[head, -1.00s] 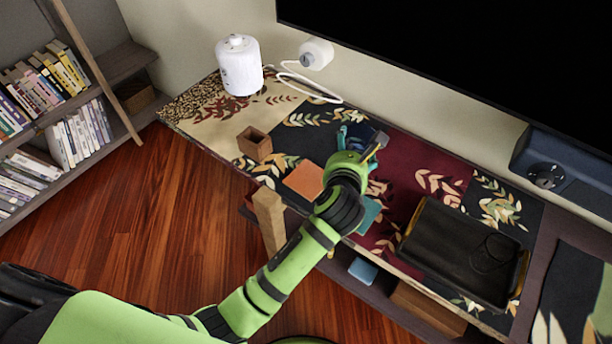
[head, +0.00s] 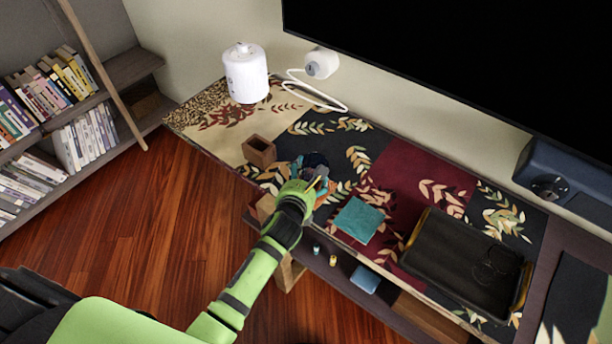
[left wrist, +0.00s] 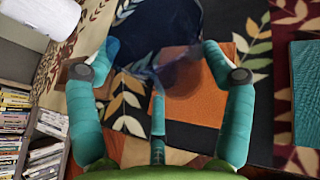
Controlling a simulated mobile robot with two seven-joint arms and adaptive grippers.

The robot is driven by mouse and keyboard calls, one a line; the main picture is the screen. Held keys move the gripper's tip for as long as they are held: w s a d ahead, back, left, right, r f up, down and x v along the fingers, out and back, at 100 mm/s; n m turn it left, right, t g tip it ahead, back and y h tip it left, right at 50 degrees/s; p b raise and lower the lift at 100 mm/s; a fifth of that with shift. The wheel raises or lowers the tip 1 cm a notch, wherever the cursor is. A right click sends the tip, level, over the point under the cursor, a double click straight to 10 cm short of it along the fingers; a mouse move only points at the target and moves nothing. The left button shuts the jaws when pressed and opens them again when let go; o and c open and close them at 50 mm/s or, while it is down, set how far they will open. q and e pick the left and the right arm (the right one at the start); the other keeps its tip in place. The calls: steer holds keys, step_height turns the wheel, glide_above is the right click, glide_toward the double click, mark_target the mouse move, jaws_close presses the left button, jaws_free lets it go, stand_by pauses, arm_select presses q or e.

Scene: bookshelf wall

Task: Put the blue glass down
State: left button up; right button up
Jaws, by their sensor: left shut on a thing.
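My left gripper (head: 310,182) is shut on the blue glass (head: 315,160), a dark, see-through glass over the patterned runner. An orange square coaster (left wrist: 195,98) lies below and partly behind the glass there. In the head view my gripper hides most of this coaster. I cannot tell whether the glass touches the surface. My right gripper is not in view.
A teal square (head: 358,220) lies right of the gripper, and a black tray (head: 440,260) further right. A small wooden box (head: 259,151) stands close on the left. A white canister (head: 246,73) is at the back left. The red runner section (head: 400,175) has free room.

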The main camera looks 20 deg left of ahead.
arm_select(q)
steer(key=shift+f, duration=0.15)
steer(key=o, duration=1.2)
steer(key=shift+f, duration=0.1)
